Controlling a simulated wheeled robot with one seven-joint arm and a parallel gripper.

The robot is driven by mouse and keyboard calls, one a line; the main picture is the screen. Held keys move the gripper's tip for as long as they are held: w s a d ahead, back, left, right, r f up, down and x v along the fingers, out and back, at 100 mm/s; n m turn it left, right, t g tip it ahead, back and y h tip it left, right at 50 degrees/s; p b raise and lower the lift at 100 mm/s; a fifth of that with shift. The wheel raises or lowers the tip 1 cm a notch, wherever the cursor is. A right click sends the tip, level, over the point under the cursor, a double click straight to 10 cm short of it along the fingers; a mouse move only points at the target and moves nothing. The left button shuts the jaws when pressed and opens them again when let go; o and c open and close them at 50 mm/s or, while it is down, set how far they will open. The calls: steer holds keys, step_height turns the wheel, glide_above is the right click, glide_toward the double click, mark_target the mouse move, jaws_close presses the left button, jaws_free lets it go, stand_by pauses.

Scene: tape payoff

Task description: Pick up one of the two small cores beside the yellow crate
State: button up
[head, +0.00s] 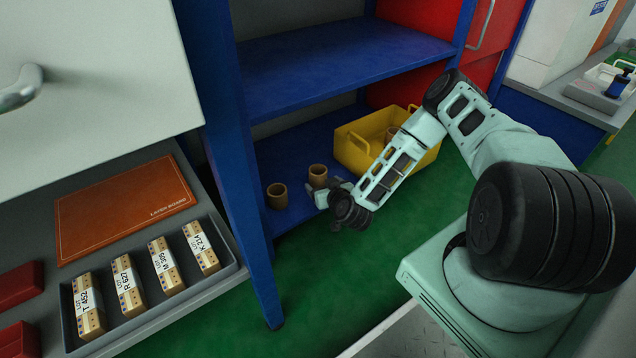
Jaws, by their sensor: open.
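Two small brown cores stand upright on the blue lower shelf, left of the yellow crate (352,150). The left core (277,197) stands nearer the blue shelf post. The other core (318,174) is between it and the crate. My gripper (334,190) is at the shelf's front edge, open, right by the core nearer the crate. I cannot tell whether its fingers are around that core or only in front of it. My wrist hides part of the fingers. Another brown core (391,133) shows inside the crate, partly behind my arm.
The blue shelf post (238,170) rises left of the cores, and the upper shelf (330,66) overhangs them. At left, a grey bench holds a brown layer board (125,208) and a tray (236,268) of labelled boxes. Green floor lies in front.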

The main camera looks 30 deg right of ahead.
mark_target(321, 181)
steer(key=b+x, duration=0.4)
steer(key=x, duration=0.1)
steer(key=shift+w+d+b, duration=0.1)
steer(key=shift+w+b, duration=0.15)
steer(key=shift+b, duration=0.05)
steer(key=shift+r, duration=0.1)
steer(key=c, duration=1.1)
